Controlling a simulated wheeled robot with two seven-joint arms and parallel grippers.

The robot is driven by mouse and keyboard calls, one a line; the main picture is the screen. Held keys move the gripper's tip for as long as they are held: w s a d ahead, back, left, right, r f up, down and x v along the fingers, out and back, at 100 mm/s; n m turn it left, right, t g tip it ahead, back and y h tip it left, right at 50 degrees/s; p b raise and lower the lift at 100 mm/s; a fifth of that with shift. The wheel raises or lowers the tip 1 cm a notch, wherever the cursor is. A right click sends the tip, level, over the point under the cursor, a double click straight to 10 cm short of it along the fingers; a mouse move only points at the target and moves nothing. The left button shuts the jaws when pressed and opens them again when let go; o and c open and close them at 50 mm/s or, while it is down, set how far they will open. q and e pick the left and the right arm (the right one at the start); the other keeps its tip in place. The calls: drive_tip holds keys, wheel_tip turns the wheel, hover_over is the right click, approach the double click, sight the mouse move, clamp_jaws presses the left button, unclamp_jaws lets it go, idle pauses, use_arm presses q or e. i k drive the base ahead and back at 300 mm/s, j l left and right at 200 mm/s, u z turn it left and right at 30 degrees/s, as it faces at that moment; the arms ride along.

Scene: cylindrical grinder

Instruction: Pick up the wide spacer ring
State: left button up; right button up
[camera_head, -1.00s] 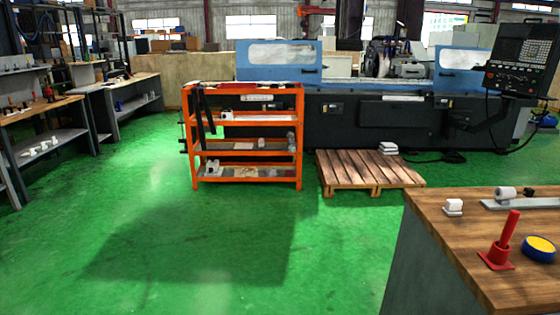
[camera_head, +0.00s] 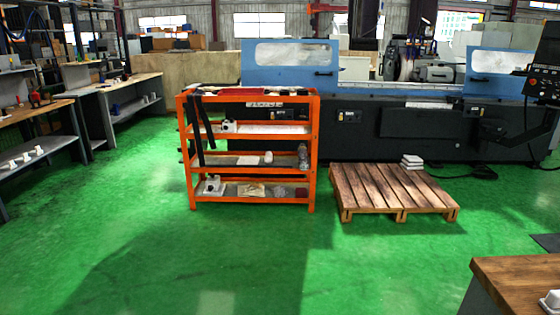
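I cannot make out a wide spacer ring in this view. The orange shelf rack (camera_head: 250,204) stands ahead, left of centre, with small items on its shelves that are too small to tell apart. Neither of my grippers shows in the head view.
A wooden pallet (camera_head: 384,193) with a small white stack (camera_head: 412,161) lies right of the rack. The blue and black grinder (camera_head: 400,122) stands behind. A wooden bench (camera_head: 512,285) cuts into the bottom right corner. Workbenches (camera_head: 130,82) line the left. Green floor is clear ahead.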

sight(300, 92)
drive_tip(key=i, duration=2.85)
drive_tip(key=i+z, duration=0.25)
drive_tip(key=i, duration=0.2)
drive_tip(key=i+j+z, duration=0.2)
drive_tip(key=i, duration=0.25)
drive_tip(key=i+j+z, duration=0.25)
drive_tip(key=i, duration=0.2)
drive_tip(key=i+j+z, duration=0.65)
drive_tip(key=i, duration=0.1)
